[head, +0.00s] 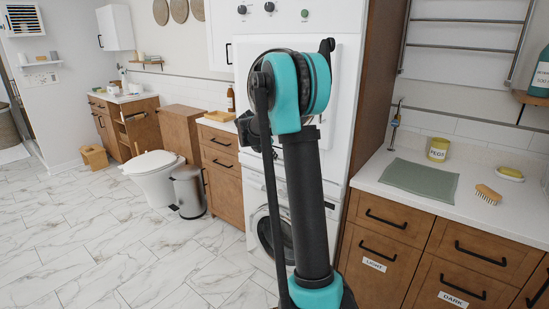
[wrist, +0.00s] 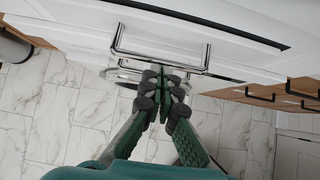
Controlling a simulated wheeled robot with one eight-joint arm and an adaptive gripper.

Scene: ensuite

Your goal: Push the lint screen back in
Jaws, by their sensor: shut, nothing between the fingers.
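In the wrist view my gripper (wrist: 165,82) is shut and empty, its green and dark fingers together. Its tips are at the front bar of a U-shaped chrome handle (wrist: 150,57); I cannot tell whether they touch it. The handle stands out from a white panel, likely the front of the lint screen, but the screen itself is not clearly distinguishable. A long dark slot (wrist: 205,22) runs along the white surface beyond. In the head view the stacked white dryer (head: 345,70) is behind my arm, which hides the handle and my gripper.
A front-loading washer (head: 268,235) stands under the dryer. Wooden cabinets flank it, with a counter (head: 400,160) on the right holding a green mat, a yellow tin and a brush. A bin (head: 188,190) and toilet (head: 152,172) stand left.

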